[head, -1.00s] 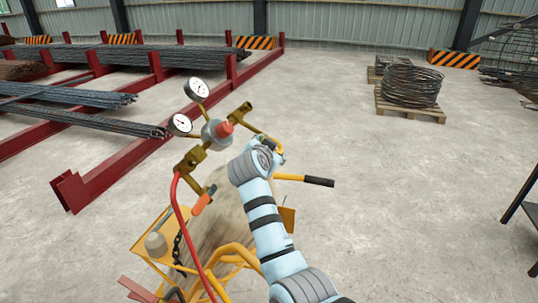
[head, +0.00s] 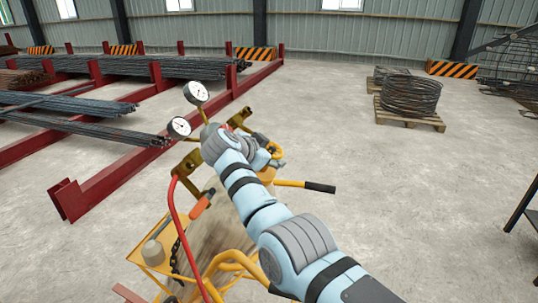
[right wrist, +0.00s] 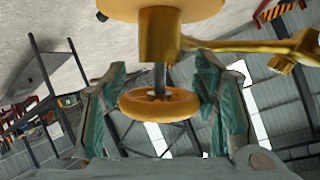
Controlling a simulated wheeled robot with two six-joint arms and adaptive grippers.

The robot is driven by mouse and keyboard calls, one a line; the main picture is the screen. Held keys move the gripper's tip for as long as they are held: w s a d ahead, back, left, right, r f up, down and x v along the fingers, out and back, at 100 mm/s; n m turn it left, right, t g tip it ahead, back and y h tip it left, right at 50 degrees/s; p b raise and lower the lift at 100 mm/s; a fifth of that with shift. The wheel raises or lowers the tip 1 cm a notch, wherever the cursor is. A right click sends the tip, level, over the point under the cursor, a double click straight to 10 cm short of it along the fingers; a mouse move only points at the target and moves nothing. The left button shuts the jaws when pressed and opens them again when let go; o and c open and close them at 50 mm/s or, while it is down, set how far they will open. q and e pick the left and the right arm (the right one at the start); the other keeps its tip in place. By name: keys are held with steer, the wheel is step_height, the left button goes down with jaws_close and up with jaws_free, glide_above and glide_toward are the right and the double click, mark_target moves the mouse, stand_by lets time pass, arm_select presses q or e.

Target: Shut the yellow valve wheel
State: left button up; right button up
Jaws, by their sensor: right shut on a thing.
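The yellow valve wheel (right wrist: 160,104) is an orange-yellow ring on a dark stem below a brass valve body (right wrist: 159,33) in the right wrist view. My right gripper (right wrist: 162,82) has its two green-grey fingers on either side of the wheel and is shut on it. In the head view, my right arm reaches up and left to the valve assembly and hides much of it. Two round white gauges (head: 196,92) stand up from the assembly. The wheel is mostly hidden there. My left gripper is not in view.
A yellow cart (head: 150,252) carries the cylinder, with a red hose (head: 176,220) and a black-gripped handle (head: 318,187) sticking out right. Red racks (head: 100,185) with rebar stand left. A wire coil (head: 410,95) lies on a pallet at the back right. The floor between is clear.

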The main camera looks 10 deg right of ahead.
stand_by(0.3)
steer(key=o, duration=1.2)
steer(key=shift+w, duration=0.1)
steer(key=shift+c, duration=0.2)
